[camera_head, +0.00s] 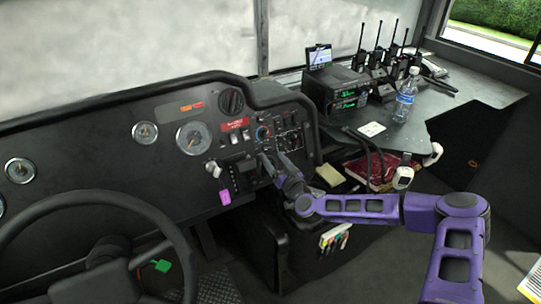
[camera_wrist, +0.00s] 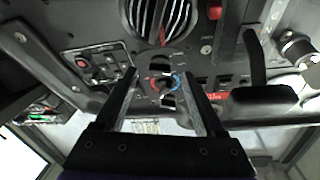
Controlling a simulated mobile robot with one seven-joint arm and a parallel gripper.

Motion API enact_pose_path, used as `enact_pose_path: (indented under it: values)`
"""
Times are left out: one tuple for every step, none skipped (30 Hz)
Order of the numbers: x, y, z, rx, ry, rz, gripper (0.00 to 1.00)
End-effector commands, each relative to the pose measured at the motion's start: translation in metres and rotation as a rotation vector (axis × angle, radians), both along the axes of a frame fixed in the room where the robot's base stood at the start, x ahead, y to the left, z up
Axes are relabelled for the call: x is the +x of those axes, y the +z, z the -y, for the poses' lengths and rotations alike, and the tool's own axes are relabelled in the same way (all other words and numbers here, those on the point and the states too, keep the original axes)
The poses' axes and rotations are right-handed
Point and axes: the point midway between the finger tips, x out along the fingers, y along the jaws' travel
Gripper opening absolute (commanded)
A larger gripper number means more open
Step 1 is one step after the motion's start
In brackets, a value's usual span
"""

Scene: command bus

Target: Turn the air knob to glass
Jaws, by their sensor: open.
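The dash control panel shows a knob with a red and blue ring (camera_head: 263,133), which also appears between my fingers in the wrist view (camera_wrist: 165,82). Another dark knob (camera_wrist: 168,101) sits just below the ringed knob in the wrist view. The markings are too small to tell which knob is the air knob or where it points. My gripper (camera_head: 267,162) is at the panel, low in front of the knobs in the head view. In the wrist view my gripper (camera_wrist: 161,74) is open, with a finger on either side of the knob column. Contact cannot be told.
A round vent (camera_head: 231,101) and a red label (camera_head: 235,124) with switches lie left of the knobs. A lever with a pink tag (camera_head: 225,196) hangs nearby. The steering wheel (camera_head: 95,230) is at left. A side desk (camera_head: 430,120) holds radios and a water bottle (camera_head: 406,95).

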Motion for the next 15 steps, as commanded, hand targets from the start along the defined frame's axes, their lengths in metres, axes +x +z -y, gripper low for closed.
enact_pose_path:
  values:
    - [0.007, 0.0, -0.004, 0.0, 0.0, 0.002, 0.71]
    - [0.01, 0.0, -0.006, 0.0, 0.0, 0.002, 0.71]
    - [0.014, -0.001, -0.008, -0.001, 0.0, 0.002, 0.71]
    - [0.017, 0.0, -0.01, -0.001, 0.001, 0.002, 0.71]
    - [0.019, 0.0, -0.011, -0.001, 0.001, 0.002, 0.71]
    - [0.021, 0.0, -0.012, -0.001, 0.0, 0.003, 0.71]
    - [0.023, 0.0, -0.013, 0.0, 0.0, 0.001, 0.71]
    - [0.024, 0.0, -0.013, 0.0, 0.001, 0.002, 0.71]
    - [0.025, 0.0, -0.014, -0.001, 0.001, 0.001, 0.71]
    - [0.025, 0.0, -0.014, -0.001, 0.001, 0.001, 0.71]
    - [0.025, 0.0, -0.014, -0.001, 0.001, 0.001, 0.71]
    - [0.026, 0.0, -0.014, -0.001, 0.001, 0.001, 0.71]
    - [0.026, 0.0, -0.014, -0.001, 0.001, 0.001, 0.71]
    - [0.025, 0.0, -0.014, -0.001, 0.001, 0.001, 0.71]
    - [0.025, 0.0, -0.014, -0.001, 0.001, 0.001, 0.71]
